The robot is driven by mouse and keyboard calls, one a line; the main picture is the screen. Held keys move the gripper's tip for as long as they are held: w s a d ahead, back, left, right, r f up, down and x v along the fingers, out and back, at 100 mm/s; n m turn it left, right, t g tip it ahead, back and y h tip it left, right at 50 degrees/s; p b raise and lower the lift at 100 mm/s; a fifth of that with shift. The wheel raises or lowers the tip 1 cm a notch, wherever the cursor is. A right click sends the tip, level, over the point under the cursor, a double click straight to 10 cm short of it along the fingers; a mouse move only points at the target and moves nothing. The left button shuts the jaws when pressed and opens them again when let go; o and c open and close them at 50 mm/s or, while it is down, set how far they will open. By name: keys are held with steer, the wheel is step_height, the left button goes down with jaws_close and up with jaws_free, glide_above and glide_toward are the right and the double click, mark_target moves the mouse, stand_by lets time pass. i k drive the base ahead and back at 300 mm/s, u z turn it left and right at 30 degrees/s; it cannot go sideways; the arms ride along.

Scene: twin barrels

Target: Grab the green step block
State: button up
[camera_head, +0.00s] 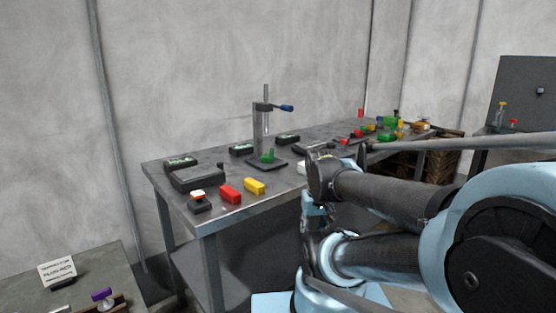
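A small green block (267,156) sits at the foot of a grey stand on the metal table. It is small in this view, so I cannot make out steps on it. More green pieces (386,134) stand among coloured parts at the far right end of the table, and I cannot tell if one is a step block. My folded arm fills the lower right, in front of the table's right part. I cannot make out my gripper's fingers anywhere.
The metal table (232,212) carries a red block (231,194), a yellow block (254,186) and a dark case (197,178). The stand (260,128) has a blue-tipped lever. A lower table (90,281) with a sign is at the bottom left.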

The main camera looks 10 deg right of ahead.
mark_target(265, 158)
steer(key=z, duration=1.95)
steer(key=k, duration=0.55)
steer(key=u, duration=2.9)
